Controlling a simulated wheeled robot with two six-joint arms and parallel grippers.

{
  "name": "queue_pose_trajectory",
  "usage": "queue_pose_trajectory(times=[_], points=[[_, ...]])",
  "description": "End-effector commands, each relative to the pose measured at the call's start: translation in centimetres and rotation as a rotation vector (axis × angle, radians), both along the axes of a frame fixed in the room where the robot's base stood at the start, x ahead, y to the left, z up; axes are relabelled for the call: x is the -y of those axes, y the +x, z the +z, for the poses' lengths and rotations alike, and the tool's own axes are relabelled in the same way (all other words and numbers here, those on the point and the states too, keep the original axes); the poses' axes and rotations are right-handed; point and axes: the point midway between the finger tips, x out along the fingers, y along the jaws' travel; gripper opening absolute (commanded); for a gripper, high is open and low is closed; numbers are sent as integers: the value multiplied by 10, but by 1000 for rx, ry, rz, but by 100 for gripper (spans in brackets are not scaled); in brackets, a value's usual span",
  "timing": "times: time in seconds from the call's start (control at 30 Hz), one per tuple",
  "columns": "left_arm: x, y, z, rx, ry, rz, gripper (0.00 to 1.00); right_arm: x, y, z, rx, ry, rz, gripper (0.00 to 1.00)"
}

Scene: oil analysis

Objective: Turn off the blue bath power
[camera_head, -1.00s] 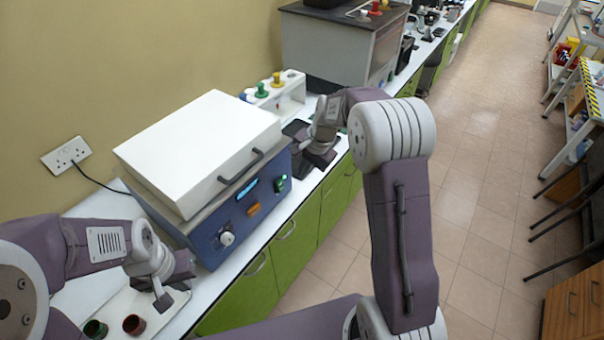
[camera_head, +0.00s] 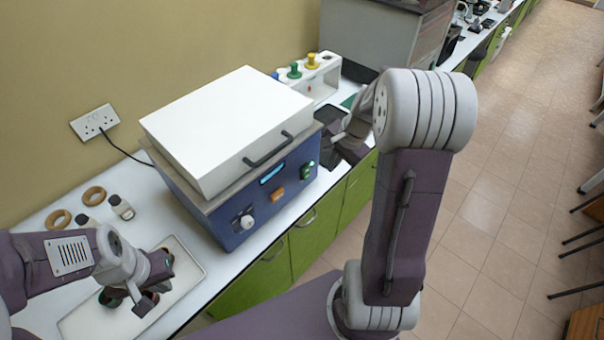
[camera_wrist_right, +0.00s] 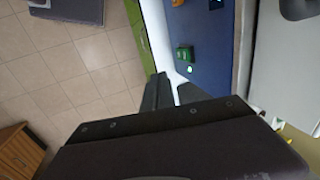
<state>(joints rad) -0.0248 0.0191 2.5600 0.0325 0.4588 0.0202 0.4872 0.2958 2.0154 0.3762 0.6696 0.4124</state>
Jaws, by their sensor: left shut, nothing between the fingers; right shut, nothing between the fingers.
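The blue bath (camera_head: 235,205) stands on the bench with its white lid (camera_head: 225,125) closed. Its front has a lit display (camera_head: 272,173), a white knob (camera_head: 246,220), an orange switch (camera_head: 278,196) and a green power switch (camera_head: 308,170). The green switch (camera_wrist_right: 185,54) also shows in the right wrist view, with a bright green spot beside it. My right gripper (camera_head: 350,150) is shut and empty by the bath's right front corner, apart from the switch. Its fingers (camera_wrist_right: 172,88) show in the wrist view. My left gripper (camera_head: 142,300) is shut and empty over the tray; small pots there are partly hidden.
The white tray (camera_head: 190,285) lies left of the bath. Tan rings (camera_head: 94,195) and small bottles (camera_head: 121,207) lie behind it. A white rack (camera_head: 325,85) with coloured knobs stands beyond the bath. A cord runs to the wall socket (camera_head: 94,121).

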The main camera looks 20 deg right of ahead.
Motion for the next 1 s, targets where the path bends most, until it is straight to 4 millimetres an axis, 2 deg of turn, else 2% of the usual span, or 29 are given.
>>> queue_pose_trajectory(times=[0.37,0.47,0.83,0.9,1.0], points=[[0,0,0,0,0,0,0,0,2,-6,-2,2,-1,0],[0,0,1,0,0,0,0,-2,5,-20,-4,3,-1,0],[0,0,-4,0,0,0,0,-12,27,-98,-5,2,0,0],[0,0,7,0,0,0,0,-16,38,-95,-2,1,2,0],[0,0,14,0,0,0,0,-21,51,-98,-2,1,2,0]])
